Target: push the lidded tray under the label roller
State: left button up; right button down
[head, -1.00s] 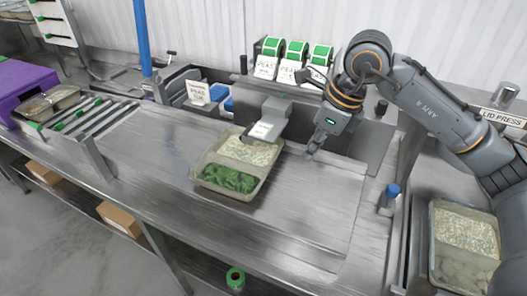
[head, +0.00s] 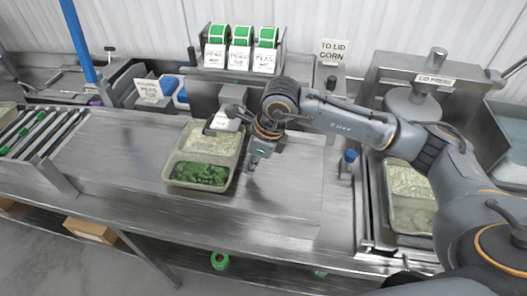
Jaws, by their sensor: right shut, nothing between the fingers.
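The lidded tray (head: 170,174) sits on the steel bench, with rice in its back part and green vegetables in its front part. The label roller (head: 222,123) is a grey block with a white label at its front, and it overlaps the tray's back right edge in the picture. My right gripper (head: 252,165) is shut and empty, low over the bench just right of the tray. I cannot tell whether it touches the tray's side. My left gripper is not in view.
A roller conveyor (head: 28,132) is at the left. Several green label rolls (head: 241,35) stand behind the bench. A lid press (head: 430,75) is at the right, with another tray (head: 412,218) below it, partly behind my arm.

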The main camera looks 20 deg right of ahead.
jog(key=shift+w+a+p, duration=0.3)
jog(key=shift+w+a, duration=0.25)
jog(key=shift+a, duration=0.25)
